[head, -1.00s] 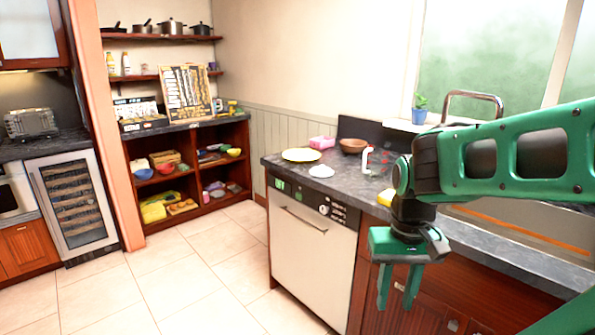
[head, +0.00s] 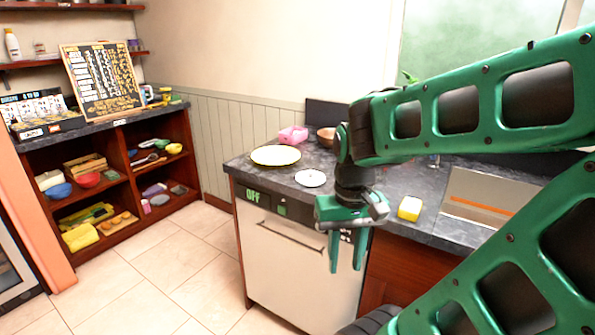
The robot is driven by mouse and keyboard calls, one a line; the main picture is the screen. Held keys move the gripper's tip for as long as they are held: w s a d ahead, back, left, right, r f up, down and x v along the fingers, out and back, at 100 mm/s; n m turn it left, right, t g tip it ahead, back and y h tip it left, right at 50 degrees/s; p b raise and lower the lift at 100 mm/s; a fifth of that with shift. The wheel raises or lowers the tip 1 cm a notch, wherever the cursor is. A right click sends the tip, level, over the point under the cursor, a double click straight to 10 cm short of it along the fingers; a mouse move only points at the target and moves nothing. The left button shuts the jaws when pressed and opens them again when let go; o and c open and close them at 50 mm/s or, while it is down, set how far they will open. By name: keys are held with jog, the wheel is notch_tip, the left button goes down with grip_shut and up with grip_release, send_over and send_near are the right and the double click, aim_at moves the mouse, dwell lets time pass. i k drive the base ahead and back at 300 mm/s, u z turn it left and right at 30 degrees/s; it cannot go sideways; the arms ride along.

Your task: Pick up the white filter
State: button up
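A small round white piece, which looks like the white filter (head: 311,178), lies on the dark grey counter (head: 262,176) near its left end. A larger pale plate with a yellowish rim (head: 276,155) lies just behind and to the left of it. My gripper (head: 347,269) points down in front of the white dishwasher front, lower in the picture and to the right of the filter. Its two green fingers are apart with nothing between them. My arm covers part of the counter to the right.
A pink container (head: 293,135) and a partly hidden brown bowl (head: 326,137) stand behind the filter. Shelves with bowls (head: 87,179) stand at left; the tiled floor between is clear.

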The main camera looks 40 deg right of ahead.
aim_at(310, 177)
jog(key=z, duration=0.1)
jog(key=i, duration=0.9)
jog(key=z, duration=0.1)
